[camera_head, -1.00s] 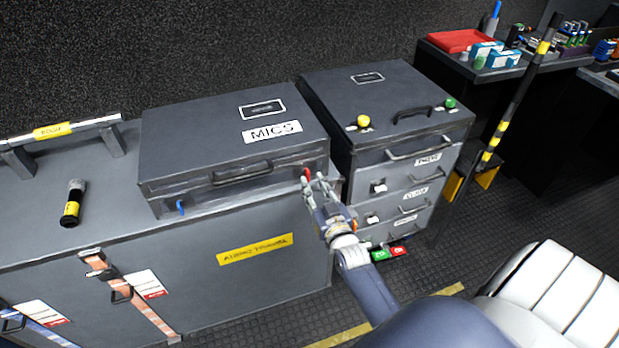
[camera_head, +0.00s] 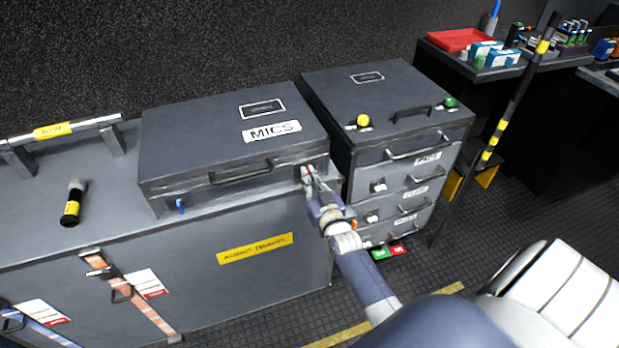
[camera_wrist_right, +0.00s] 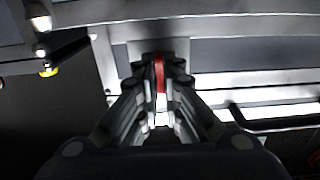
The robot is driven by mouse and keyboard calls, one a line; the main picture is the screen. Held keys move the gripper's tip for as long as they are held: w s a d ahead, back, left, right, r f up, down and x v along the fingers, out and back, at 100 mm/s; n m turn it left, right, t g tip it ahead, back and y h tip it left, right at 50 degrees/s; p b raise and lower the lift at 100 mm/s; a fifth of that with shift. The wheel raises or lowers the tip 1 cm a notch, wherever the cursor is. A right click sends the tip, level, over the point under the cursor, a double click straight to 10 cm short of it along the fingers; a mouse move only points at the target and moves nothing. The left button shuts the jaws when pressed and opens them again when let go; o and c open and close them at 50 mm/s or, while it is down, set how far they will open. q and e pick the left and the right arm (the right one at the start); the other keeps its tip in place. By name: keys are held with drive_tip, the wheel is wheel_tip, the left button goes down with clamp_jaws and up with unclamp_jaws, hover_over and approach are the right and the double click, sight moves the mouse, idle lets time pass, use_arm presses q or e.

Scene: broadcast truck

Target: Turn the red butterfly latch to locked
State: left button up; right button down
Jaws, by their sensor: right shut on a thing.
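The red butterfly latch (camera_head: 309,170) is on the front right of the grey MICS case (camera_head: 200,135). My right gripper (camera_head: 308,178) is at the latch, with its fingers shut on it. In the right wrist view, the red latch (camera_wrist_right: 160,74) stands upright between the two fingers (camera_wrist_right: 160,95), which hide its sides. A blue latch (camera_head: 181,207) is on the front left of the same case. My left gripper is not in view.
The case sits on a long grey cabinet (camera_head: 215,285) with a microphone (camera_head: 73,203) to its left. A drawer unit (camera_head: 395,110) with yellow and green knobs stands close on the right. A black-and-yellow pole (camera_head: 500,125) leans further right.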

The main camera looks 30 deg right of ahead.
drive_tip(key=shift+r+m, duration=0.2)
drive_tip(key=shift+m, duration=0.1)
drive_tip(key=m, duration=0.5)
drive_tip(key=m+b, duration=0.1)
drive_tip(key=m, duration=1.1)
drive_tip(key=shift+d+b, duration=0.35)
drive_tip(key=shift+b, duration=0.05)
drive_tip(key=shift+r+m, duration=0.1)
drive_tip(key=shift+m, duration=0.3)
drive_tip(key=c, duration=1.8)
unclamp_jaws()
drive_tip(key=shift+o, duration=0.2)
drive_tip(key=shift+f, duration=0.3)
